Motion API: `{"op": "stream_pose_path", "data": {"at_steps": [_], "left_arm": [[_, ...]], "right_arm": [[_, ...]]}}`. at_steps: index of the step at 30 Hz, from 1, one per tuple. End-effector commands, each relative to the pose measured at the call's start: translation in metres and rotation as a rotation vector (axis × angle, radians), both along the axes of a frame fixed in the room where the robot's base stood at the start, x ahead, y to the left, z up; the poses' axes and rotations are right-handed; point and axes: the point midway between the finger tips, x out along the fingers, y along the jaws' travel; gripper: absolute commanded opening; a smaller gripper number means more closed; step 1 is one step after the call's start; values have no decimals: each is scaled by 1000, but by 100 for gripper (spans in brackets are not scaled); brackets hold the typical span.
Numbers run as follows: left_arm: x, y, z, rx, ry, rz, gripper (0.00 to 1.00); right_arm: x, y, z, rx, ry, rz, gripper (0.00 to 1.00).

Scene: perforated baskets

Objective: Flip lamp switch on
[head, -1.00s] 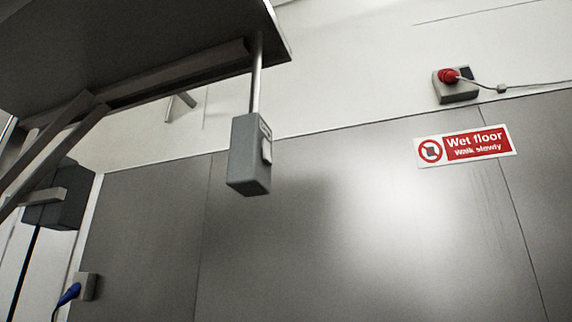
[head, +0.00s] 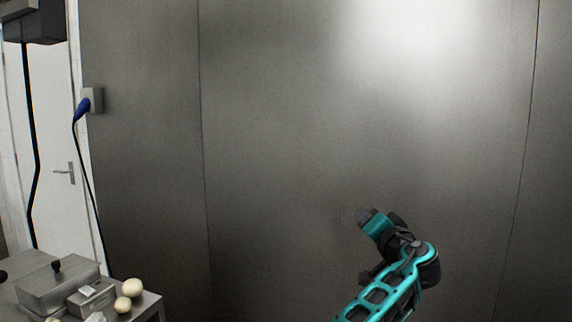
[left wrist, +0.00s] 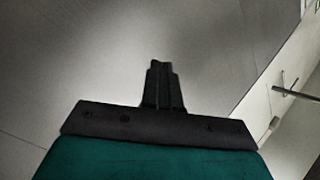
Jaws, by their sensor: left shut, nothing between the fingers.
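The hanging grey switch box of the lamp is not in the head view now, and I cannot make it out in the left wrist view. My left gripper (head: 362,216), on a teal and black arm, is raised in front of the grey metal wall at the lower right of the head view. In the left wrist view its black fingers (left wrist: 162,68) are shut together with nothing between them. My right gripper is not in view.
Grey wall panels (head: 290,130) fill the middle. A blue plug (head: 82,108) sits in a wall socket (head: 96,99) at left, beside a white door (head: 55,130). Lower left, a table holds a lidded metal container (head: 55,284) and pale round items (head: 131,288).

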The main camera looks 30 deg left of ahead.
Motion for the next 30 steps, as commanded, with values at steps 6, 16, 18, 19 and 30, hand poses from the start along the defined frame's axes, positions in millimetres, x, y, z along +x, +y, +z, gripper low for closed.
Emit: {"op": "stream_pose_path", "data": {"at_steps": [6, 16, 18, 19, 30], "left_arm": [[-28, -5, 208, 176, -327, 254, 0], [-150, -34, 418, 351, -801, 577, 0], [-168, -38, 436, 368, -858, 613, 0], [-173, -40, 442, 374, -876, 623, 0], [-187, -44, 454, 386, -918, 650, 0]], "right_arm": [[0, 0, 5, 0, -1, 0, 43], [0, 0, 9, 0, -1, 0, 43], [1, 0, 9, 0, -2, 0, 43], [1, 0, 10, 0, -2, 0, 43], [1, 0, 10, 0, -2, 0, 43]]}}
